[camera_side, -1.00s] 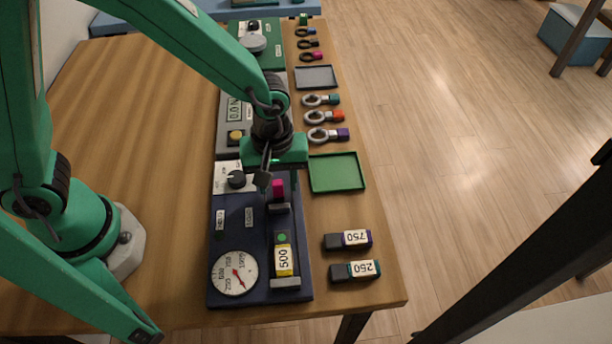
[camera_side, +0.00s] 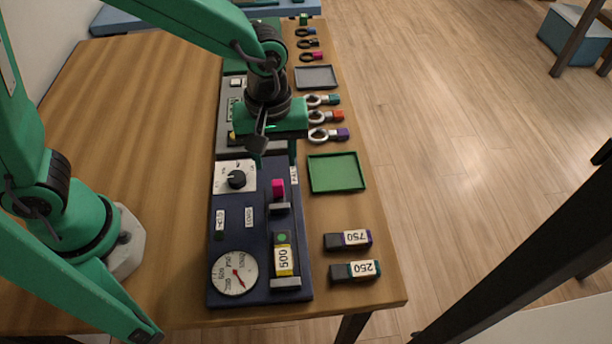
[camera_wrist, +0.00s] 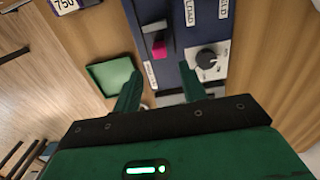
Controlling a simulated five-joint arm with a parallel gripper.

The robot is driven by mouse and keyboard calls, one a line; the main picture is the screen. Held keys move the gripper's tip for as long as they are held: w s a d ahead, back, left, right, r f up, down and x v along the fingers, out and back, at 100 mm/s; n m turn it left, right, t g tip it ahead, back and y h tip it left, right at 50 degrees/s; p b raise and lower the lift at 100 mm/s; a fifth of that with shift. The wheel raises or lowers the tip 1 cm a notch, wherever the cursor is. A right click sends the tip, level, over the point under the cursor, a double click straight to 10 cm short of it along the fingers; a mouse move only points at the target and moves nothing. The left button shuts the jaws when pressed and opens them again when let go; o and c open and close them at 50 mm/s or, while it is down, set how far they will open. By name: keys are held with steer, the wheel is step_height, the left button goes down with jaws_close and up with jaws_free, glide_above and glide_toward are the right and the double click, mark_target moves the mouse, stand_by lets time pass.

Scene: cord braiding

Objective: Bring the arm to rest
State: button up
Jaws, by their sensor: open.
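My gripper (camera_side: 275,158) is open and empty, held above the far end of the dark blue panel (camera_side: 228,283). In the wrist view its two green fingers (camera_wrist: 158,95) stand apart with nothing between them. The panel carries a magenta block (camera_side: 278,187), a black knob (camera_side: 236,179) on a white plate, a round dial (camera_side: 235,272) with a red needle, and a yellow-and-white block marked 500 (camera_side: 284,260). The magenta block (camera_wrist: 158,46) and the knob (camera_wrist: 206,58) also show in the wrist view, beyond the fingertips.
A green tray (camera_side: 336,173) lies right of the panel. Blocks marked 750 (camera_side: 348,240) and 250 (camera_side: 355,271) lie near the table's right edge. Several ringed tools and a grey tray (camera_side: 316,77) lie farther back. The left of the wooden table (camera_side: 150,130) has free room.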

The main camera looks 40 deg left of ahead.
steer(key=s+a+r+m+t, duration=0.2)
steer(key=s+a+r+m, duration=0.2)
steer(key=a, duration=0.5)
steer(key=s+a+r+m+t, duration=0.3)
steer(key=s+a+r+m, duration=0.1)
steer(key=a+r, duration=0.5)
steer(key=shift+a+m+t, duration=0.3)
steer(key=shift+a+m, duration=0.2)
steer(key=shift+a, duration=0.05)
